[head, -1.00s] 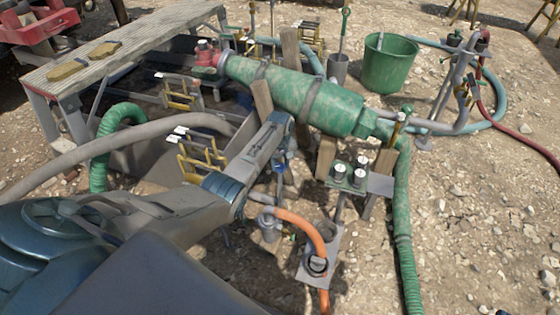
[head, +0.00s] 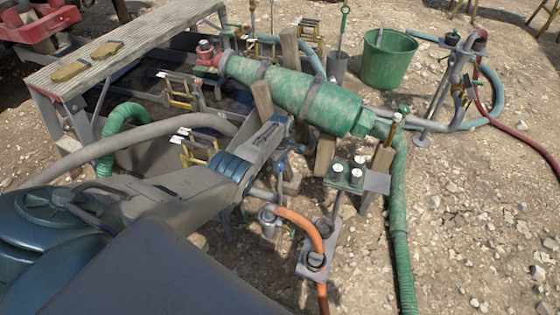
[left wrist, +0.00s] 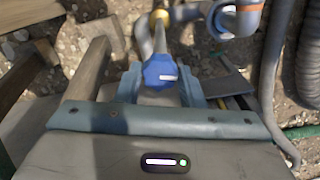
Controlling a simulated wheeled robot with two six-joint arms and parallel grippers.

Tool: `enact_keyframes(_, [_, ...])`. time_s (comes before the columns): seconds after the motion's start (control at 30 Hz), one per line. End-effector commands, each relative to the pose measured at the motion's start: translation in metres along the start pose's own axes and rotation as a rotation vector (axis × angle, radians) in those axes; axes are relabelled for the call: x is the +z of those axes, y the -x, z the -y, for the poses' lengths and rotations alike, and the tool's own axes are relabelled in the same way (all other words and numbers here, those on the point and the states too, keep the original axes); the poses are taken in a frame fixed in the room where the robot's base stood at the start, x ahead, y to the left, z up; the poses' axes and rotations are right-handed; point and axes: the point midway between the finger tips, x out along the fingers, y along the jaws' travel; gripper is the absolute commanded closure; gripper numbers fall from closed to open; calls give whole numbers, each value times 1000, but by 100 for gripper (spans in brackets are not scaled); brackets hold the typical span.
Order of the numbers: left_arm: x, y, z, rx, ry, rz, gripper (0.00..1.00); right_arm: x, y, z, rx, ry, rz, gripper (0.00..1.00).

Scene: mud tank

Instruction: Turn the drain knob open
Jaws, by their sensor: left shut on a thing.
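The blue drain knob (left wrist: 161,72), with a white mark on its face, sits at the middle of the left wrist view, at the end of a pipe with a brass fitting. My left gripper (left wrist: 160,88) is shut on it, with a blue-grey finger on each side. In the head view my left arm comes in from the left, its wrist beside the green cylinder. A small blue part, seemingly the knob (head: 281,166), shows below the wrist there; the fingertips are hard to make out. My right gripper is not in view.
The green cylinder (head: 300,95) lies on wooden posts just beyond my wrist. An orange hose (head: 302,226) and a small gauge stand (head: 346,172) are close on the right. A grey hose (head: 105,140) arches at left. Open gravel lies at far right.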

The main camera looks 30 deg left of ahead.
Motion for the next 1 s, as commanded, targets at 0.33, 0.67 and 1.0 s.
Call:
enact_keyframes(0.33, [-1,2,-1,3,229,-2,87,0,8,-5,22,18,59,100])
enact_keyframes(0.67, [-1,1,-1,3,316,-2,87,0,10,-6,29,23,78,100])
enact_keyframes(1.0, [-2,1,-1,2,325,-2,87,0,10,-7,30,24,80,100])
